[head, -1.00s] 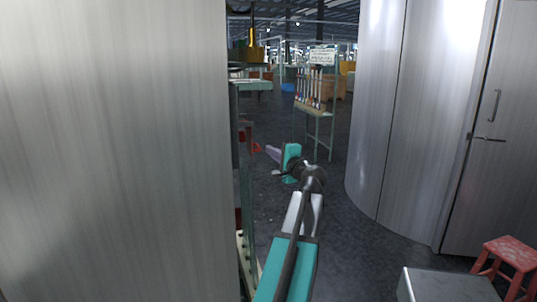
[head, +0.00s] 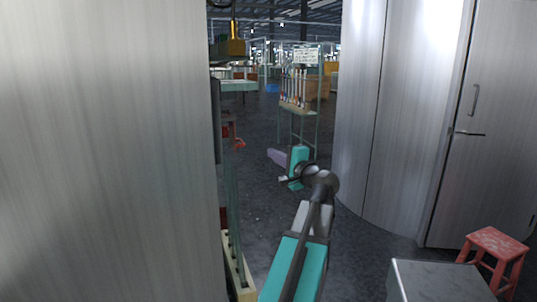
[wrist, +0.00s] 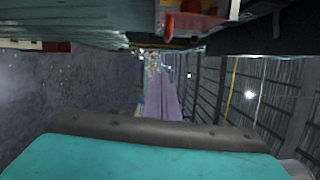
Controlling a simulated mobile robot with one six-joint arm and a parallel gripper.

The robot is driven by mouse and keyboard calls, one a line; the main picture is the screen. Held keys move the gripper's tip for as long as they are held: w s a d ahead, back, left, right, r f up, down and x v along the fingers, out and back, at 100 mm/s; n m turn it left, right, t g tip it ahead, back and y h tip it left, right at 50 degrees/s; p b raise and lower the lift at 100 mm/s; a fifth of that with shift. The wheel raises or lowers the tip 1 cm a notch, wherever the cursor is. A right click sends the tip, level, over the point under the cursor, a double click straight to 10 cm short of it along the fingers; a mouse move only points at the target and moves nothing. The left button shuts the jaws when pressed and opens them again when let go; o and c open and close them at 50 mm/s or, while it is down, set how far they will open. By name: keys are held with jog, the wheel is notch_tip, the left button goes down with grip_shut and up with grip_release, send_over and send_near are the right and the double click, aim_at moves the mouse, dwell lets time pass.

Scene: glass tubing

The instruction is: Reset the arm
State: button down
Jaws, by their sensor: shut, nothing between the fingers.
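My arm, teal and grey, reaches forward from the bottom middle of the head view. At its far end my gripper (head: 277,158) points left, with pale purple fingers, held above the dark floor. In the wrist view the purple fingers of my gripper (wrist: 161,96) lie together in the middle, shut and empty. The wrist view is turned on its side, with the floor at left. No object touches the fingers.
A large metal wall (head: 105,150) fills the left. A curved metal cabinet (head: 400,110) stands at right, with a red stool (head: 495,252) and a metal box (head: 440,280) before it. A rack of tubes (head: 299,105) stands ahead. Open floor (head: 262,195) runs between.

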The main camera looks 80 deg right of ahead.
jog(key=shift+s+a, duration=0.4)
jog(key=shift+f, duration=0.1)
